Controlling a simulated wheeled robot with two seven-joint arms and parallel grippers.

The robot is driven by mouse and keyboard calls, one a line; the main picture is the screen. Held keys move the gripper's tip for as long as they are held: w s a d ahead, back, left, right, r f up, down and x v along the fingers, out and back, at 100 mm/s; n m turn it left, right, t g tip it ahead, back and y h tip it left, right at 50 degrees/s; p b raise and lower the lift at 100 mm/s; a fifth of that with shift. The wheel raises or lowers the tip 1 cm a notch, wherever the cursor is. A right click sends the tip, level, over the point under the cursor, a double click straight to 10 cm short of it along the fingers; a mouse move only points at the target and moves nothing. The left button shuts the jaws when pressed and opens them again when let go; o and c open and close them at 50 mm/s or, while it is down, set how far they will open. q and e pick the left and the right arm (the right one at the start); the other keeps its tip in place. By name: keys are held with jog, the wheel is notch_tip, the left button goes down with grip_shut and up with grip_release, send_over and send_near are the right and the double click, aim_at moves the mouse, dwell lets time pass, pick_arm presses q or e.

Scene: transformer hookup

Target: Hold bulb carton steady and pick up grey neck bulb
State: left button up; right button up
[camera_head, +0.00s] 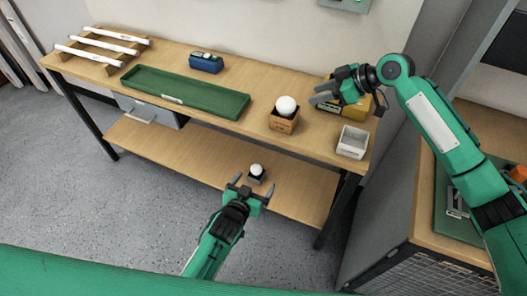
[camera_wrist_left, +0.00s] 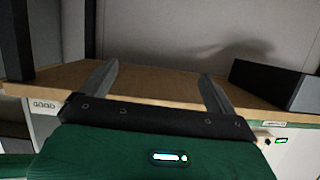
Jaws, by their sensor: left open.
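A white round bulb (camera_head: 286,105) stands in a brown carton (camera_head: 283,124) on the bench top. A smaller white bulb (camera_head: 257,169) sits in a small dark carton (camera_head: 257,180) on the lower shelf. The neck colour of either bulb cannot be made out. My left gripper (camera_head: 250,190) is open in front of the small dark carton, with its fingers apart. In the left wrist view the open left gripper (camera_wrist_left: 158,88) has nothing visible between its fingers. My right gripper (camera_head: 317,95) looks open and empty, above the bench to the right of the brown carton.
A yellow box (camera_head: 358,108) lies behind my right gripper. A white bin (camera_head: 352,142) stands at the bench's right end. A green tray (camera_head: 185,91), a blue box (camera_head: 206,63) and a rack of white tubes (camera_head: 100,45) occupy the left. The lower shelf (camera_head: 180,150) is clear leftward.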

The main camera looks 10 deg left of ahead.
aim_at(281, 122)
pick_arm(q)
jog(key=w+d+r+t+h, duration=0.2)
jog(key=d+r+t, duration=0.1)
jog(key=r, duration=1.2)
jog(key=x, duration=1.3)
jog(key=shift+w+a+f, duration=0.1)
jog(key=shift+w+f, duration=0.05)
jog(key=shift+w, duration=0.1)
jog(key=c, duration=1)
jog(key=shift+c, duration=0.2)
pick_arm(e)
jog(key=shift+o, duration=0.4)
